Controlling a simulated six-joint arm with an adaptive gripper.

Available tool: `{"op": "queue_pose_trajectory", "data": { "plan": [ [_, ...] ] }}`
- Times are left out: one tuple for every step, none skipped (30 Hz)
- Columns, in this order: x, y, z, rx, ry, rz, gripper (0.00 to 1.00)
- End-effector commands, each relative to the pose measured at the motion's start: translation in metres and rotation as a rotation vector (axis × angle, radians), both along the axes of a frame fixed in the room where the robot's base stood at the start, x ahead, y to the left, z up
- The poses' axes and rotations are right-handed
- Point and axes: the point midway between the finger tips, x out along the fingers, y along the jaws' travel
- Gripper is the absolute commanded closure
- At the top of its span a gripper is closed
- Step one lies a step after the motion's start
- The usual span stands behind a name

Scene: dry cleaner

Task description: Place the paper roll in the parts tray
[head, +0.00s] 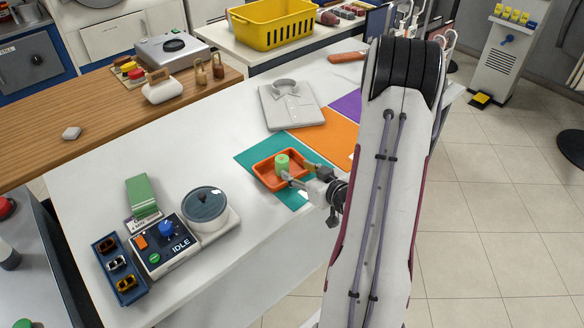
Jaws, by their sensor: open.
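An orange tray (264,180) lies on the white table, on a teal mat (247,157). A green roll (282,162) stands upright inside the tray, toward its right side. My gripper (293,176) is open and reaches in from the right over the tray's right rim. Its fingertips are close beside the green roll. Whether they touch it I cannot tell at this size.
A folded grey shirt (290,106) lies behind the tray, near orange and purple mats. A control box marked IDLE (163,250), a round-lidded device (205,204) and a blue parts holder (104,243) stand at the front left.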

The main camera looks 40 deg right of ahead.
Motion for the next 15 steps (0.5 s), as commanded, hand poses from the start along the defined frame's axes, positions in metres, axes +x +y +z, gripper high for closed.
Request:
{"op": "queue_pose_trajectory", "data": {
  "plan": [
    [-0.005, 0.000, 0.002, 0.000, 0.000, -0.002, 0.56],
    [-0.007, 0.000, 0.003, 0.000, 0.000, -0.002, 0.56],
    [-0.010, 0.001, 0.005, -0.001, -0.001, -0.001, 0.56],
    [-0.012, 0.001, 0.005, 0.000, 0.000, -0.001, 0.56],
    [-0.014, 0.001, 0.006, 0.001, 0.000, -0.001, 0.56],
    [-0.016, 0.002, 0.006, 0.001, 0.000, -0.001, 0.56],
    [-0.017, 0.002, 0.007, 0.001, 0.000, -0.001, 0.56],
    [-0.017, 0.003, 0.007, 0.001, 0.001, -0.001, 0.56],
    [-0.018, 0.003, 0.007, 0.001, 0.001, 0.000, 0.56],
    [-0.018, 0.003, 0.007, 0.001, 0.001, 0.000, 0.56],
    [-0.019, 0.003, 0.008, 0.001, 0.000, 0.000, 0.56],
    [-0.019, 0.003, 0.008, 0.000, 0.000, 0.000, 0.56],
    [-0.019, 0.003, 0.008, 0.000, 0.000, 0.000, 0.56],
    [-0.019, 0.003, 0.008, 0.000, 0.000, 0.000, 0.56],
    [-0.019, 0.003, 0.008, 0.000, 0.000, 0.000, 0.56]
  ]
}}
